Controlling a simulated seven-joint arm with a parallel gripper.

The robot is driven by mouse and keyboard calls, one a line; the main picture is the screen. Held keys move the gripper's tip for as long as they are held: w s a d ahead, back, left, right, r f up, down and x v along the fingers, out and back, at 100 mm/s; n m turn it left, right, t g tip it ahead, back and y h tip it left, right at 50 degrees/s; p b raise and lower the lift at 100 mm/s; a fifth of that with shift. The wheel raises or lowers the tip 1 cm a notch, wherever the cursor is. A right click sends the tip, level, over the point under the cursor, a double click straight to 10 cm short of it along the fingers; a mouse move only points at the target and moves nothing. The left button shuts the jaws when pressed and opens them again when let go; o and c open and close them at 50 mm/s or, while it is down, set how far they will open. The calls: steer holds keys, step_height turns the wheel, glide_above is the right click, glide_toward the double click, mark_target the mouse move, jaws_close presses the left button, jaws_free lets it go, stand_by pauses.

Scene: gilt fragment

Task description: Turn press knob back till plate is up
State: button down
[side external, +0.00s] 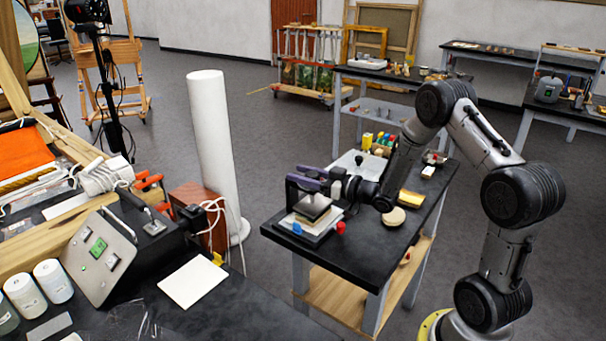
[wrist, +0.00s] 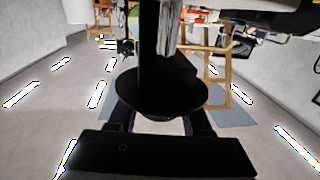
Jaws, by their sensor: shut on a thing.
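The press (side external: 318,228) stands on the near left corner of the small black-topped table. Its dark plate (side external: 313,205) lies low over a pale stack; I cannot tell whether it touches the stack. My gripper (side external: 308,179) reaches in level from the right, with purple fingers at the top of the press. In the wrist view, the round black press knob (wrist: 160,93) sits between the two dark fingers of my gripper (wrist: 161,112), which is shut on it. The fingertips are partly hidden behind the knob. In the side view the knob is hard to make out.
The small table (side external: 365,255) also holds a round tan disc (side external: 394,216), a yellow block (side external: 411,198) and several small bottles. A tall white cylinder (side external: 214,150) stands left of it. A cluttered bench (side external: 230,315) fills the near left.

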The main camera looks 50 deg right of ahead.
steer(key=shift+y, duration=0.3)
steer(key=shift+c, duration=1.7)
jaws_free()
steer(key=shift+s, duration=0.1)
steer(key=s+d, duration=0.2)
steer(key=s, duration=1.1)
steer(key=shift+s+d, duration=0.15)
steer(key=shift+s, duration=0.1)
